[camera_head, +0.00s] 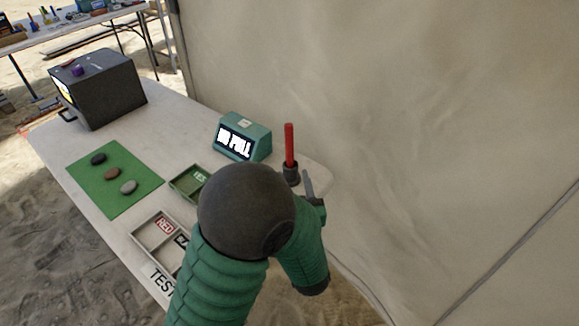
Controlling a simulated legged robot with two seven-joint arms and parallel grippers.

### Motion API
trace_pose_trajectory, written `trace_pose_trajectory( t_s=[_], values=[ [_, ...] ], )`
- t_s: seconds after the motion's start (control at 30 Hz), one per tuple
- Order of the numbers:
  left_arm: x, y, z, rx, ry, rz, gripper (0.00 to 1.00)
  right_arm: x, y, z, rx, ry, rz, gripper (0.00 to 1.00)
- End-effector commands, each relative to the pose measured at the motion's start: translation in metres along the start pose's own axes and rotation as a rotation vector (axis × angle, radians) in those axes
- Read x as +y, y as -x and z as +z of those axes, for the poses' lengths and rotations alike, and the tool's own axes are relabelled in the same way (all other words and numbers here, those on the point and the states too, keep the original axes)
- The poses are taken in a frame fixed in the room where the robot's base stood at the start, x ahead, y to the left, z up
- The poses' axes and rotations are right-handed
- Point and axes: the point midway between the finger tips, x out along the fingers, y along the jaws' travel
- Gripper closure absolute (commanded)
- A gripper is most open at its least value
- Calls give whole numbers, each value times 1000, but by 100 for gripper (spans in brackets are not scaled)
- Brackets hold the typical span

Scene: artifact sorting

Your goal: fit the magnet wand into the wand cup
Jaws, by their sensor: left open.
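The magnet wand, a red rod (289,143), stands upright near the right end of the white table. Its lower end is inside the small dark wand cup (291,176). My left gripper (309,184) is just right of the cup, with one grey finger pointing up beside it. It is open and nothing shows in it. My arm hides part of the gripper, and I cannot tell whether the finger touches the cup. My right gripper is not in view.
A teal display box reading "NO PULL" (243,137) stands left of the wand. A green tray (187,181), a divided tray (150,234) and a green mat (104,183) with three stones lie further left. A dark box (108,92) stands behind. A canvas wall (400,120) borders the right.

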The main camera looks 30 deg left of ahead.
Motion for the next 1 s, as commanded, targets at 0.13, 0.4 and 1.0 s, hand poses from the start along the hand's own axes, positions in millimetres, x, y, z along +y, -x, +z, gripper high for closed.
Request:
trace_pose_trajectory(
  t_s=[0.13, 0.4, 1.0],
  values=[
    [-2, -33, -2, 0, -1, -5, 54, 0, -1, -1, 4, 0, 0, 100],
    [1, -69, 2, 1, -1, -5, 54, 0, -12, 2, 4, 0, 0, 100],
    [4, -96, -1, 0, -3, -1, 81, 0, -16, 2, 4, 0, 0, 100]
  ],
)
